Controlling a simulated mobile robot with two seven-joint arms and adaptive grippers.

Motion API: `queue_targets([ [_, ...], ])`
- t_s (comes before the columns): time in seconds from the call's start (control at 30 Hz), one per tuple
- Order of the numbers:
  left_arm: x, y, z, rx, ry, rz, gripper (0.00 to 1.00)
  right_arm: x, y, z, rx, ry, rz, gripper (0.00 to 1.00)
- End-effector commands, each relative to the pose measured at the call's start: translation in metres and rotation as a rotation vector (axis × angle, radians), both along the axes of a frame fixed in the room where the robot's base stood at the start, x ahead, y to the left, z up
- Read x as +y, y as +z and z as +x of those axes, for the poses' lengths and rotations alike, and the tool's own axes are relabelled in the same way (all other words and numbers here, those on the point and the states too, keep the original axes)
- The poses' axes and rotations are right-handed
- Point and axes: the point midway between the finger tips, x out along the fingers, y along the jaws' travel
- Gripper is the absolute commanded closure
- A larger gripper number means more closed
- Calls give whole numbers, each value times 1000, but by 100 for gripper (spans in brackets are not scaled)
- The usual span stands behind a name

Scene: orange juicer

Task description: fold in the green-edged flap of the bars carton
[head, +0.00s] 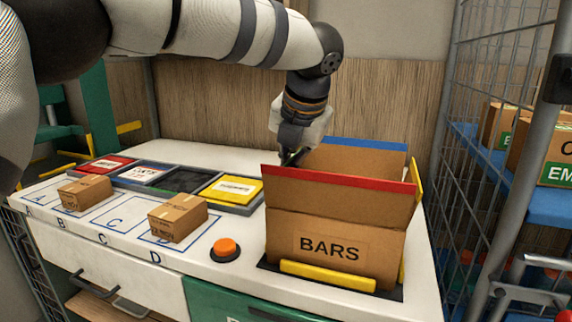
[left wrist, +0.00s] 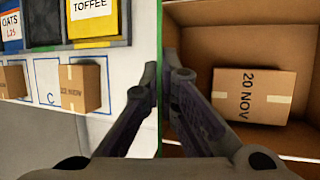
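The bars carton (head: 340,228) stands open on the right end of the worktop, marked BARS on its front. Its red-edged front flap (head: 338,192) stands up, with a blue-edged flap (head: 365,146) at the back and a yellow-edged flap (head: 415,186) at the right. The green-edged flap (left wrist: 160,25) stands up at the left side, seen edge-on in the left wrist view and mostly hidden in the head view. My left gripper (head: 290,157) reaches down over it, its fingertips (left wrist: 160,68) closed against both faces. A small box (left wrist: 252,96) marked 20 NOV lies inside the carton.
Two small boxes stand on the marked worktop squares, one at the left (head: 86,191) and one (head: 178,217) near an orange button (head: 225,247). Coloured bins (head: 231,190) line the back. A wire cage (head: 500,70) with a blue shelf stands close on the right.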

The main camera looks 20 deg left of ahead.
Motion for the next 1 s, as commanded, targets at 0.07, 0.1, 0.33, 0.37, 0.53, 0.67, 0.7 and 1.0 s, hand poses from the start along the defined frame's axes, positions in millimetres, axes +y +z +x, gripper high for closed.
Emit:
queue_targets([
  [0.07, -4, 0, 0, -4, -3, 63, 100, 0, 0, 0, -1, 0, 0, 60],
  [0.1, -5, -1, 0, -5, -2, 93, 100, 0, 0, 0, 0, 0, 0, 60],
  [0.33, -11, -5, 0, -8, -2, 257, 100, 0, -1, -1, 6, 0, 0, 60],
  [0.37, -12, -6, 0, -9, -2, 275, 100, 0, -1, -2, 7, 0, 0, 60],
  [0.53, -15, -9, 0, -10, -2, 363, 100, 0, -3, -3, 12, 0, -1, 60],
  [0.67, -17, -10, 0, -12, -1, 409, 100, 0, -4, -4, 15, 0, 0, 60],
  [0.7, -17, -10, 0, -12, -1, 418, 100, 0, -4, -4, 16, 0, 0, 60],
  [1.0, -18, -10, 0, -14, -1, 447, 100, 0, -4, -5, 17, 0, 0, 60],
])
